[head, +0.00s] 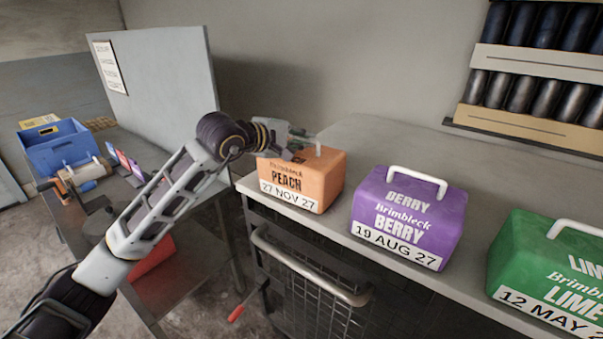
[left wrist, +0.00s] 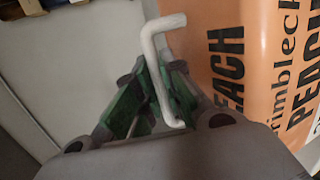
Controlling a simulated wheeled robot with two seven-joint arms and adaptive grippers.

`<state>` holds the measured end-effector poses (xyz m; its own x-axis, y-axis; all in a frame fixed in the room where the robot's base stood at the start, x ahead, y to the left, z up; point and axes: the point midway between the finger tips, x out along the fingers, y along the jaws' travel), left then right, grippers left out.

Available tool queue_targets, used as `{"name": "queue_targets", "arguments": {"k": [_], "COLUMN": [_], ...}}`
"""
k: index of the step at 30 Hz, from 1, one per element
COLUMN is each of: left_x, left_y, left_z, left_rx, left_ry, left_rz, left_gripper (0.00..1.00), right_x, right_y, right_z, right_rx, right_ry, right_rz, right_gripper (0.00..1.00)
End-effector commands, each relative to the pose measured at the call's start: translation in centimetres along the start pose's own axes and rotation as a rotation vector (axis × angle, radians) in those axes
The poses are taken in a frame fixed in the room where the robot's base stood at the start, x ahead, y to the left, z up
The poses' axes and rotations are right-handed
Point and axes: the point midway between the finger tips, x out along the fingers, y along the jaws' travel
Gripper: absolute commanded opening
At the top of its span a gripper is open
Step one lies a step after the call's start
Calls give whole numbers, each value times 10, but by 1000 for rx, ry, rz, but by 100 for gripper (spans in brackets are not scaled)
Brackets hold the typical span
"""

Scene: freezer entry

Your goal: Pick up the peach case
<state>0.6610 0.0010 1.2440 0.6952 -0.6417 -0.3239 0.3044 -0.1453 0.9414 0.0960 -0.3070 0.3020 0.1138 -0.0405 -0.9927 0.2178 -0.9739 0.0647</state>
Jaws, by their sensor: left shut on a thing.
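The orange peach case (head: 303,180) stands on the grey counter, labelled PEACH and 27 NOV 27. It also fills the right side of the left wrist view (left wrist: 262,60). My left gripper (head: 306,140) reaches over the top of the case from the left. In the left wrist view its green-padded fingers (left wrist: 152,100) are shut on the white handle (left wrist: 158,60) of the case. The case seems to rest on the counter. My right gripper is not in view.
A purple berry case (head: 408,215) and a green lime case (head: 550,265) stand to the right on the counter (head: 385,150). A wire basket (head: 310,295) with a rail is below. A side table at left holds a blue bin (head: 58,150). A grey panel (head: 165,95) stands behind my arm.

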Motion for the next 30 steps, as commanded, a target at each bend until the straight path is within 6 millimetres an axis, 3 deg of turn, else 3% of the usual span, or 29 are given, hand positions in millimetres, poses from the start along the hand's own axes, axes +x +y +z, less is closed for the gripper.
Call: {"name": "queue_targets", "arguments": {"k": [13, 30], "left_x": [-1, -14], "left_y": [3, 40], "left_z": [4, 6], "left_rx": [-11, -3], "left_ry": [-9, -7], "left_rz": [1, 11], "left_gripper": [0, 0], "right_x": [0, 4], "right_y": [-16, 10], "right_z": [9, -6], "right_rx": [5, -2], "right_ry": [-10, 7], "right_rz": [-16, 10], "right_gripper": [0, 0]}}
